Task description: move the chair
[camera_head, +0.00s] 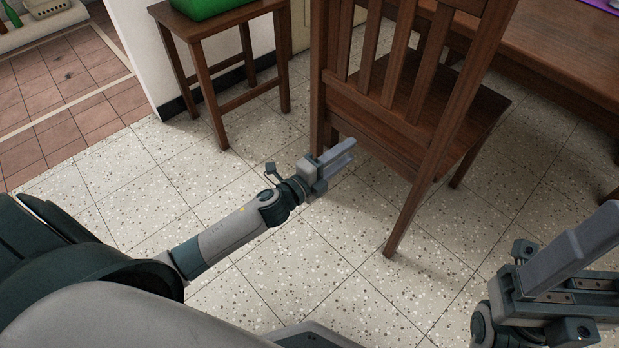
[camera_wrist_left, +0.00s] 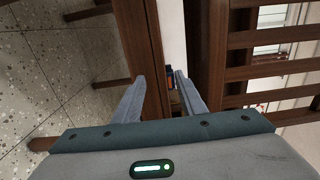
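The brown wooden chair (camera_head: 440,110) stands upright on the floor, its slatted back toward me. My left gripper (camera_head: 343,158) is open at the lower part of the chair's left back post. In the left wrist view the chair post (camera_wrist_left: 143,45) runs down between the two parted fingers (camera_wrist_left: 162,88), with a gap on the right side. I cannot tell whether a finger touches it. My right gripper (camera_head: 575,262) is at the lower right, apart from the chair. It is partly cut off by the frame edge, and its finger spacing is unclear.
A wooden table (camera_head: 560,45) stands behind the chair at the right. A wooden stool (camera_head: 215,25) with a green container (camera_head: 205,5) on it stands at the upper left, beside a white wall (camera_head: 140,50). Speckled tile floor (camera_head: 300,270) is clear in front of the chair.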

